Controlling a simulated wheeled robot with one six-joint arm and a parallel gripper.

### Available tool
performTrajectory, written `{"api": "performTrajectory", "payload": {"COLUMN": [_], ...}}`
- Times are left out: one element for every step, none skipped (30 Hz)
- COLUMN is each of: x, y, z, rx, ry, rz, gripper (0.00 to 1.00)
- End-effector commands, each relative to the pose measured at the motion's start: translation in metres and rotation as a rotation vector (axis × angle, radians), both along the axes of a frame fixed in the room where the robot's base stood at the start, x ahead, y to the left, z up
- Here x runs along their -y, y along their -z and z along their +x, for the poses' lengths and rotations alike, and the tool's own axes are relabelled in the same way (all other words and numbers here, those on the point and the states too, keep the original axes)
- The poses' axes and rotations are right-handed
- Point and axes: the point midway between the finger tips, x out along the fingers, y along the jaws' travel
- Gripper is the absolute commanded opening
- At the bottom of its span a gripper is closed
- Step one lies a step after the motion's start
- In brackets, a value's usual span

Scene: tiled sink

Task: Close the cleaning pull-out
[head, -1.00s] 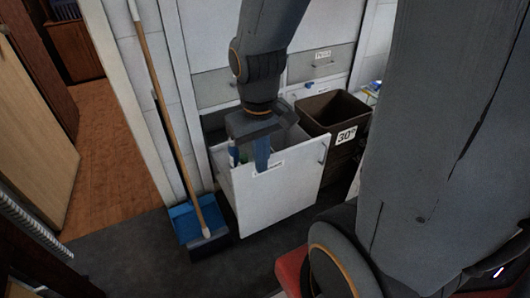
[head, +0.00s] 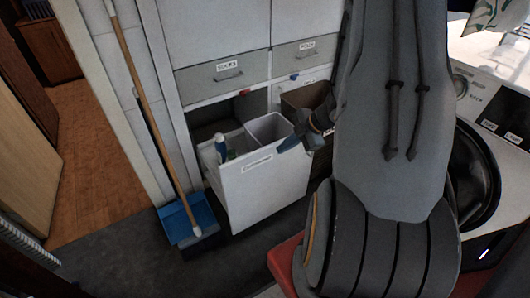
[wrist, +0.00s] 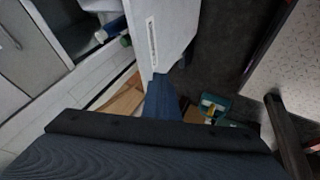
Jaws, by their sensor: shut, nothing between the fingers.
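The cleaning pull-out (head: 255,190) stands open, its white labelled front well out from the cabinet. Grey bins (head: 268,128) and a blue-and-white bottle (head: 221,148) show inside it. Its front also shows in the wrist view (wrist: 172,30), at the top middle. My gripper (head: 283,146) is shut and empty, its blue fingers by the upper right corner of the front. In the wrist view the fingers (wrist: 162,88) reach close to the front's edge. I cannot tell whether they touch it.
A broom (head: 145,90) and a blue dustpan (head: 187,218) stand left of the pull-out. A brown bin (head: 308,95) is behind my gripper, partly hidden. A washing machine (head: 480,150) stands at right. Dark floor in front of the pull-out is clear.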

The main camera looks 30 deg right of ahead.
Motion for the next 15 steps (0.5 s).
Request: {"api": "performTrajectory", "payload": {"x": [-0.001, -0.003, -0.004, -0.006, -0.008, -0.011, -0.013, -0.015, -0.018, -0.021, -0.023, -0.026, -0.028, -0.031, -0.034], "y": [0.004, 0.005, 0.009, 0.011, 0.015, 0.02, 0.024, 0.029, 0.035, 0.04, 0.045, 0.051, 0.056, 0.061, 0.067], "z": [0.0, 0.0, 0.002, 0.004, 0.006, 0.008, 0.011, 0.013, 0.017, 0.02, 0.023, 0.026, 0.029, 0.032, 0.036], "rx": [0.001, 0.0, 0.001, 0.001, 0.001, -0.001, -0.001, -0.001, 0.0, -0.001, -0.001, -0.001, 0.0, -0.001, 0.0], "ry": [-0.009, -0.011, -0.012, -0.012, -0.012, -0.013, -0.012, -0.013, -0.012, -0.013, -0.012, -0.013, -0.012, -0.012, -0.012], "rz": [0.005, 0.006, 0.006, 0.006, 0.006, 0.007, 0.007, 0.007, 0.007, 0.006, 0.007, 0.006, 0.007, 0.007, 0.006], "gripper": [0.0, 0.0, 0.0, 0.0, 0.0, 0.0, 0.0, 0.0, 0.0, 0.0, 0.0, 0.0, 0.0, 0.0, 0.0]}}
